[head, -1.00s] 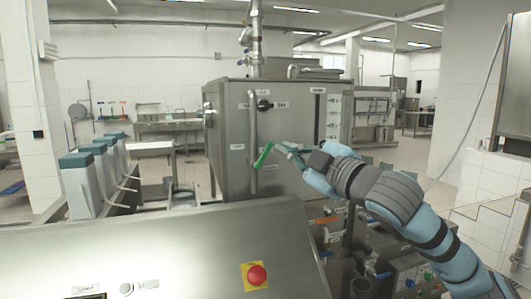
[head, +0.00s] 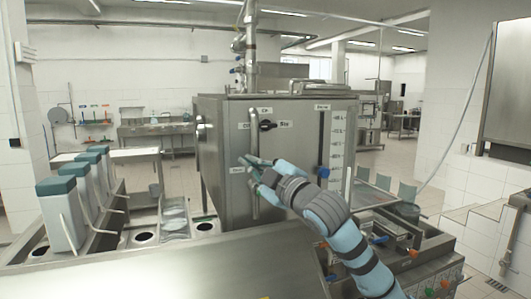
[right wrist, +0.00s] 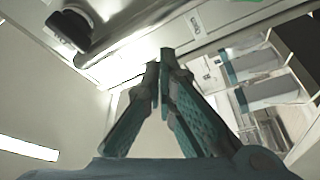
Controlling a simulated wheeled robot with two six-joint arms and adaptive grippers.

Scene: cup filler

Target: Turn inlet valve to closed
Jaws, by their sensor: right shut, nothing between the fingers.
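The inlet valve's green handle does not show clearly in the head view; my right gripper (head: 248,166) covers the lower part of the vertical pipe (head: 253,125) on the steel tank (head: 222,150). The right gripper is shut and empty, its teal fingers in front of the pipe. I cannot tell whether it touches the handle. In the right wrist view the closed fingertips (right wrist: 161,68) meet, with nothing between them. Small labels stand beside the pipe, too small to read. My left gripper is not in view.
A black knob (head: 267,126) sits right of the pipe. Further right is a level scale (head: 337,140) with a blue marker (head: 323,171). Teal-lidded dispensers (head: 62,212) stand at left. A steel counter (head: 180,270) lies in front of the tank.

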